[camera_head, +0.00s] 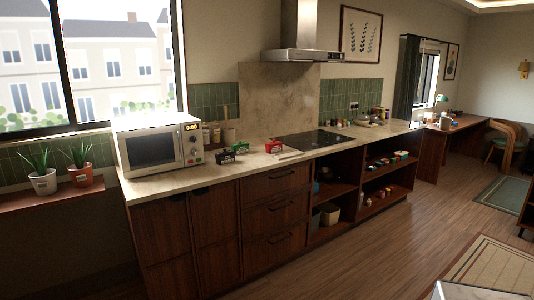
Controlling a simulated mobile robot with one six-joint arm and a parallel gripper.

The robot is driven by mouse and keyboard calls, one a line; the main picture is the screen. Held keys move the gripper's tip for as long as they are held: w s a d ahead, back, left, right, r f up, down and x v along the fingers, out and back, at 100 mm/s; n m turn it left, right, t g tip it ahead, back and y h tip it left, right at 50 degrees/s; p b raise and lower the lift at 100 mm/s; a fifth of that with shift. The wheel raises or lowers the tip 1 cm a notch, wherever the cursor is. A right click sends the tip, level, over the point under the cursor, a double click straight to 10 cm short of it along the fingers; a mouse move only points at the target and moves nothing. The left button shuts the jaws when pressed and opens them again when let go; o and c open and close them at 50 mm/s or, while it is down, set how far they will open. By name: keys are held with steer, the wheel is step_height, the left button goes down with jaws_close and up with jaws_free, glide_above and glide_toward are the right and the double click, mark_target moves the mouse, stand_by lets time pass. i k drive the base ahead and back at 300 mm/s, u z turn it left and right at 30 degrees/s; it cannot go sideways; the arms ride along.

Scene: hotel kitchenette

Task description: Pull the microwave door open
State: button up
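A white microwave (160,145) stands on the left end of the kitchen counter. Its door (150,149) has a dark window and looks shut. A lit display and several buttons, one red and one green, are on the panel at the right of the door. The door's handle is too small to make out clearly. My gripper is not in view.
Drawers and open shelves are below the counter. Two potted plants stand on a ledge at left. The wooden floor (400,220) in front is clear.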

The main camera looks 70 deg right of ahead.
mark_target(175, 129)
steer(key=u, duration=0.15)
steer(key=k, duration=0.25)
steer(key=z, duration=2.4)
steer(key=k, duration=0.65)
steer(key=u, duration=0.35)
steer(key=i, duration=1)
steer(key=u, duration=0.1)
